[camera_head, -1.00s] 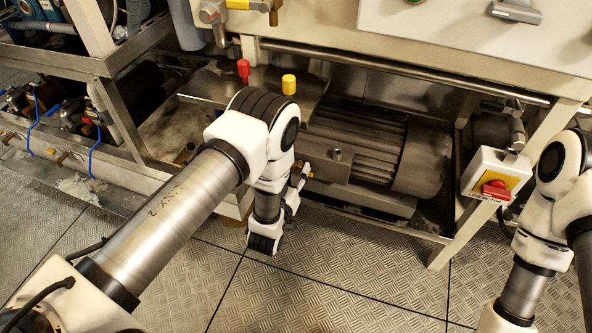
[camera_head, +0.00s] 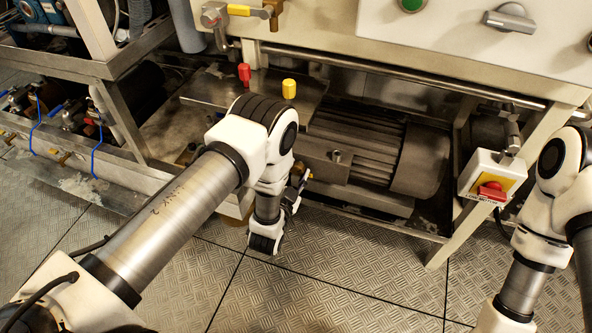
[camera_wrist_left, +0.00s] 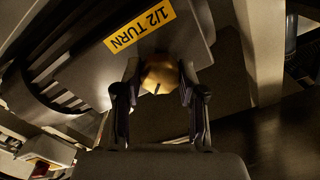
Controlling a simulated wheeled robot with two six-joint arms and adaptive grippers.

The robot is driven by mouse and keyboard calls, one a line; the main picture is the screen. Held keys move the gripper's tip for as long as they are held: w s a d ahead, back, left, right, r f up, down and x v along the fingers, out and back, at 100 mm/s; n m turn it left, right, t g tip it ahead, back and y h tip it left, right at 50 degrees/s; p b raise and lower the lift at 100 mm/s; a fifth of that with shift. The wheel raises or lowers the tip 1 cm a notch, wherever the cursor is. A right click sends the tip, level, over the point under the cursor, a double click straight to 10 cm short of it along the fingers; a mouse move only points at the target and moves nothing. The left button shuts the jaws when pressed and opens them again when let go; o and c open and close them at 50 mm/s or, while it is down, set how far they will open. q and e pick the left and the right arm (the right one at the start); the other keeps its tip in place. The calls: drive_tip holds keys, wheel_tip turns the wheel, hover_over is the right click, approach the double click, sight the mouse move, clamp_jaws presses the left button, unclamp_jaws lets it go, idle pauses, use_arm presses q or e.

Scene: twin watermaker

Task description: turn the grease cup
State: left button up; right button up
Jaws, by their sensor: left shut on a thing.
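The grease cup (camera_wrist_left: 160,75) is a brass-coloured knob with a dark slot mark, seen in the left wrist view below a yellow "1/2 TURN" label (camera_wrist_left: 139,27). My left gripper (camera_wrist_left: 158,84) is shut on it, one finger on each side. In the head view my left gripper (camera_head: 300,183) is beside the lower front of the motor, partly behind my own wrist; the cup is mostly hidden there. My right arm shows at the right edge, but its gripper is out of the picture.
The grey finned motor (camera_head: 360,147) sits inside the steel frame. Red (camera_head: 244,74) and yellow (camera_head: 289,87) caps stand behind my left wrist. The tread-plate floor (camera_head: 350,270) in front is clear.

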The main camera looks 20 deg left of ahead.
use_arm(q)
drive_tip(key=m, duration=0.3)
drive_tip(key=shift+m, duration=0.4)
drive_tip(key=m, duration=0.3)
drive_tip(key=shift+m, duration=0.3)
drive_tip(key=m, duration=0.6)
drive_tip(key=m+b, duration=0.1)
drive_tip(key=m, duration=0.5)
drive_tip(key=shift+f+m, duration=0.1)
drive_tip(key=shift+m, duration=0.3)
drive_tip(key=m+b, duration=0.1)
drive_tip(key=m, duration=0.5)
drive_tip(key=shift+b, duration=0.4)
drive_tip(key=o, duration=1.1)
drive_tip(key=shift+o, duration=0.2)
